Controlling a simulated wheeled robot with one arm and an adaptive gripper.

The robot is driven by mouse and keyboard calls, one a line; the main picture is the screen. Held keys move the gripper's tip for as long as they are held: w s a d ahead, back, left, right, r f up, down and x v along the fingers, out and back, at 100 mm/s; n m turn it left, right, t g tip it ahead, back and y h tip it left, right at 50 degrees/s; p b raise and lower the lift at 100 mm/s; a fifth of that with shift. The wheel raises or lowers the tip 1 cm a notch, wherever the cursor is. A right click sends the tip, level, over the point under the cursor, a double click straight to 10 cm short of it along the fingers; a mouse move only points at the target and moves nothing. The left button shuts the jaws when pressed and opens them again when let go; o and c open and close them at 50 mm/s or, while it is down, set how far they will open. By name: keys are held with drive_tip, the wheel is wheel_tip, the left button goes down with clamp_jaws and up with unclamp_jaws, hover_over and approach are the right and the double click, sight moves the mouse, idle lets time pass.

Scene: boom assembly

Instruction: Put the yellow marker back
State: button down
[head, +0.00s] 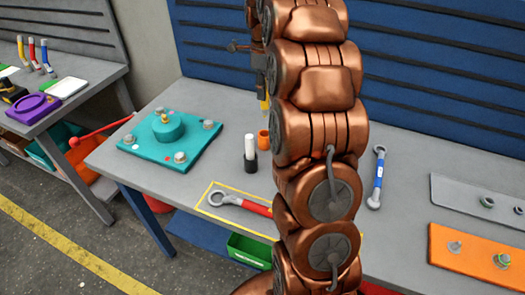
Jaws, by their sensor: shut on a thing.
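The yellow marker (265,104) is a slim yellow piece showing just left of my copper arm. My gripper (261,88) is shut on it and holds it upright, with the upper part hidden in the jaws. Below the marker stands a small orange cup (263,138) on the grey table. The marker's lower end appears above the cup; I cannot tell the exact gap. My arm hides part of the gripper.
A white-topped black cylinder (250,152) stands close in front of the cup. A teal fixture (170,139) lies at left. A red-handled wrench (238,204) lies in a yellow outline in front. A blue wrench (377,178) and an orange plate (474,257) are at right.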

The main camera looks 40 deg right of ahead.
drive_tip(key=shift+f+b, duration=0.7)
drive_tip(key=shift+f, duration=0.55)
wheel_tip(320, 180, down, 10)
drive_tip(key=p, duration=0.3)
drive_tip(key=shift+f, duration=0.1)
drive_tip(key=c, duration=0.9)
unclamp_jaws()
drive_tip(key=shift+c, duration=0.2)
wheel_tip(320, 180, up, 12)
drive_tip(key=b, duration=0.3)
drive_tip(key=shift+r, duration=0.2)
